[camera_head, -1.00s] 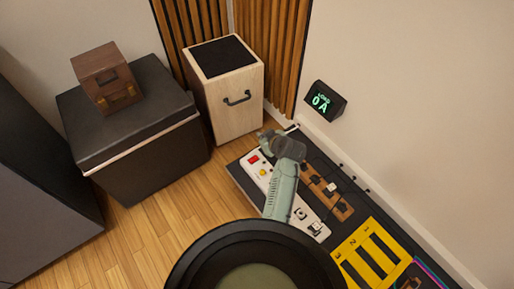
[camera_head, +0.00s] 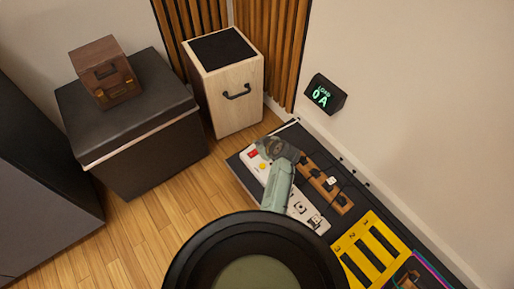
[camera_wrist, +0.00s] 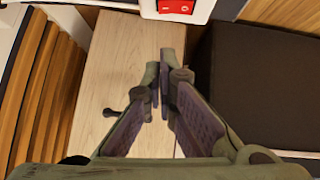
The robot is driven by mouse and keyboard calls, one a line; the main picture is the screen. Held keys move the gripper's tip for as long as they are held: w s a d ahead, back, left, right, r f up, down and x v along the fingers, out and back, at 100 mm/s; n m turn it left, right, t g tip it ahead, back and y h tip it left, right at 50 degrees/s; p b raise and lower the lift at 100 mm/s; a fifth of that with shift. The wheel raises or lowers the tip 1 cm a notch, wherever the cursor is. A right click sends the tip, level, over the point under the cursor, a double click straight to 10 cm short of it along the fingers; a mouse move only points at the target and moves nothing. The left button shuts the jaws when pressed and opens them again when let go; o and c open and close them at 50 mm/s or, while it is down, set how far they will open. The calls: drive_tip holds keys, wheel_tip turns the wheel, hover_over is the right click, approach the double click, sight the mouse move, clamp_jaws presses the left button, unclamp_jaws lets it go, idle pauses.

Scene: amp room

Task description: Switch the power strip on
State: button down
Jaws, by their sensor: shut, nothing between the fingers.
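The white power strip (camera_head: 262,166) lies on the dark board, with a red switch (camera_head: 252,154) at its far end and a yellow button nearby. In the wrist view the red rocker switch (camera_wrist: 176,6) shows at the top edge, on the white strip (camera_wrist: 205,8), with I and O marks. My gripper (camera_wrist: 160,75) is shut and empty, its fingertips apart from the switch in that picture. In the head view my gripper (camera_head: 266,147) is just right of the switch, over the strip's far end. Part of the strip is hidden under my arm.
A black display (camera_head: 324,96) on the wall reads 0 A. A brown socket strip (camera_head: 338,199) and a yellow slotted panel (camera_head: 352,240) lie on the board. A wooden box (camera_head: 236,112) stands behind, a dark case (camera_head: 140,150) left. Floor between is clear.

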sight(256, 153)
drive_tip(key=x, duration=0.3)
drive_tip(key=shift+w+a+f, duration=0.15)
drive_tip(key=shift+w+f, duration=0.1)
drive_tip(key=shift+w, duration=0.05)
wheel_tip(256, 153, down, 3)
drive_tip(key=shift+w+r, duration=0.1)
drive_tip(key=shift+r, duration=0.1)
drive_tip(key=shift+w+d+f+b, duration=0.1)
drive_tip(key=shift+d+f+b, duration=0.15)
drive_tip(key=shift+f, duration=0.45)
